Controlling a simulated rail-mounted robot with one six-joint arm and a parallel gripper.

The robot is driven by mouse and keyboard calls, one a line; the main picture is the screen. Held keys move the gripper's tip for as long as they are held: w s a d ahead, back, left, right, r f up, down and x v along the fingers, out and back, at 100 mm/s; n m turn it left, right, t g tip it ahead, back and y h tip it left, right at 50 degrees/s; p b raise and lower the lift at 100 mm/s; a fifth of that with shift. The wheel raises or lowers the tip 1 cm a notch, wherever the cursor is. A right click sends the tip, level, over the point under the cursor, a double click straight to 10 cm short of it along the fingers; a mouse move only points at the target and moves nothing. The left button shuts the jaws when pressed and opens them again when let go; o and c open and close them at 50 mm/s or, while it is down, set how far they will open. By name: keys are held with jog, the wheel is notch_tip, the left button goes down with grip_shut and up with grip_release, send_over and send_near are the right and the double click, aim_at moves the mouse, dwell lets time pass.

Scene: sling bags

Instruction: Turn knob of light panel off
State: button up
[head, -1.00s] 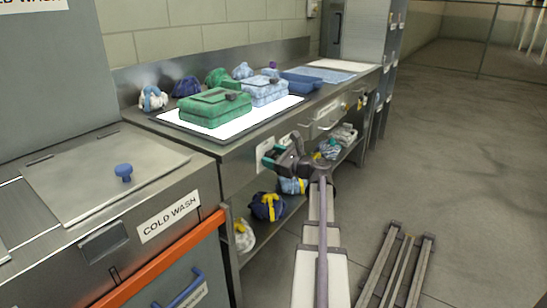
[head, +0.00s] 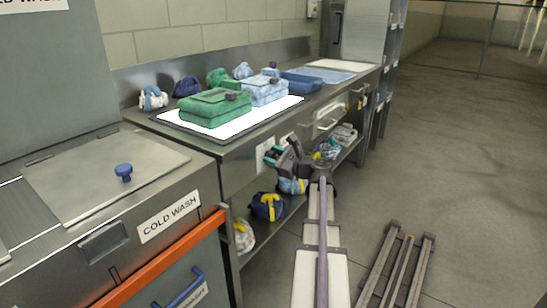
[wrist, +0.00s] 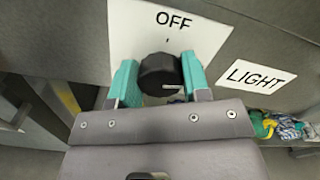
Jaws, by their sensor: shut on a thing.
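The black round knob (wrist: 157,72) is on the counter's front, against a white plate (wrist: 130,30) marked OFF. A small tick sits below the word. A pale mark shows low on the knob's right side. My gripper (wrist: 160,80) is shut on the knob, with one teal finger on each side. In the head view my gripper (head: 271,157) is at the counter's front face, and the knob is hidden. The light panel (head: 290,102) glows white on the counter under green and light blue folded bags. A LIGHT label (wrist: 261,76) is right of the knob.
A blue tray (head: 302,82) stands farther back on the counter. Several bundled bags lie on the shelf below, including a dark blue and yellow one (head: 267,206). The cold wash unit (head: 165,230) stands at front left. The floor at right is mostly open.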

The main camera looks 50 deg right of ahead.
jog(key=n, duration=0.4)
jog(key=shift+a, duration=0.1)
jog(key=n, duration=0.4)
jog(key=shift+f, duration=0.1)
jog(key=n, duration=0.4)
jog(key=shift+n, duration=0.3)
jog(key=shift+f+n, duration=0.1)
jog(key=shift+n, duration=1.8)
jog(key=o, duration=0.9)
jog(key=shift+o, duration=0.2)
